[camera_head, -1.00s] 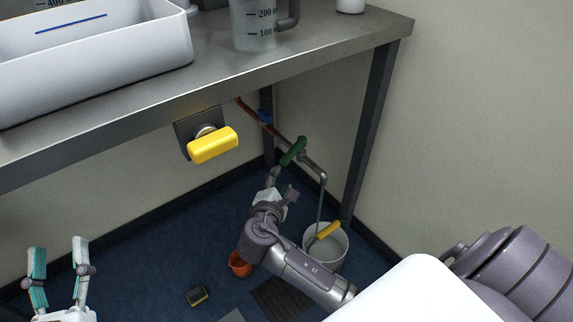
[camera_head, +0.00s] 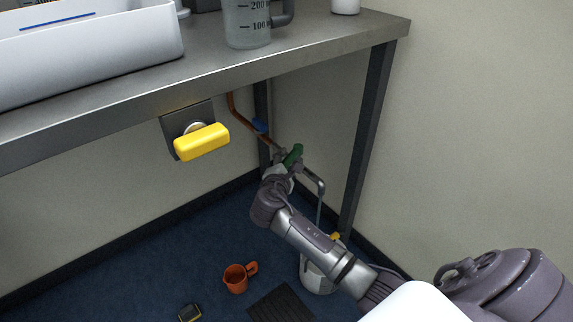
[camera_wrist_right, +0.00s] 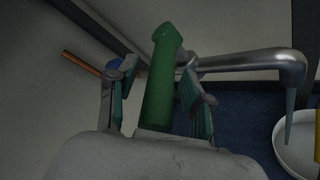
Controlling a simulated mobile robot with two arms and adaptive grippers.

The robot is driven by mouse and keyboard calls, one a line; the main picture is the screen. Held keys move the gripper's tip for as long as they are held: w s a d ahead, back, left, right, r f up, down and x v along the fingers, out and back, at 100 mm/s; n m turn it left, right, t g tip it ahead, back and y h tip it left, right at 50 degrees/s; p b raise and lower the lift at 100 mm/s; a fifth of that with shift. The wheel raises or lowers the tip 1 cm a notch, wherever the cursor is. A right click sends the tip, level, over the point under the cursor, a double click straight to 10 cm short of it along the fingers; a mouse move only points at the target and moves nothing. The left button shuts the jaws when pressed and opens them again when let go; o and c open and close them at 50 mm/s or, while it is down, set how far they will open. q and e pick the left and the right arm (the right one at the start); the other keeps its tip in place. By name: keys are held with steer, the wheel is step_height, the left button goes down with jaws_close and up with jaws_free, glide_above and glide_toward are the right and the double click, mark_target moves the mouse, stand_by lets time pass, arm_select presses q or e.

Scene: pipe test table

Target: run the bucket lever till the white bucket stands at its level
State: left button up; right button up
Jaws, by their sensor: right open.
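The green lever (camera_head: 294,155) sits on the pipe under the table, by the back leg. My right gripper (camera_head: 279,168) is at it. In the right wrist view the gripper (camera_wrist_right: 158,92) is open, its fingers on either side of the green lever (camera_wrist_right: 160,82), apart from it on at least the right side. The white bucket (camera_head: 317,277) stands on the floor below the spout, largely hidden by my right arm; its rim and inside show in the right wrist view (camera_wrist_right: 298,150). A thin bluish stream (camera_wrist_right: 290,110) hangs from the spout toward it. The bucket's level is not readable.
A yellow handle (camera_head: 201,143) juts from a plate under the table front. A blue handle (camera_head: 261,126) is on the copper pipe behind. An orange mug (camera_head: 236,279) and a dark floor grate (camera_head: 281,304) lie on the floor. The table leg (camera_head: 368,140) stands close right of the pipe.

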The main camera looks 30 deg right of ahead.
steer(key=shift+w+d+f, duration=0.1)
steer(key=shift+w+d, duration=0.2)
steer(key=shift+w, duration=0.05)
steer(key=shift+c, duration=0.2)
jaws_close()
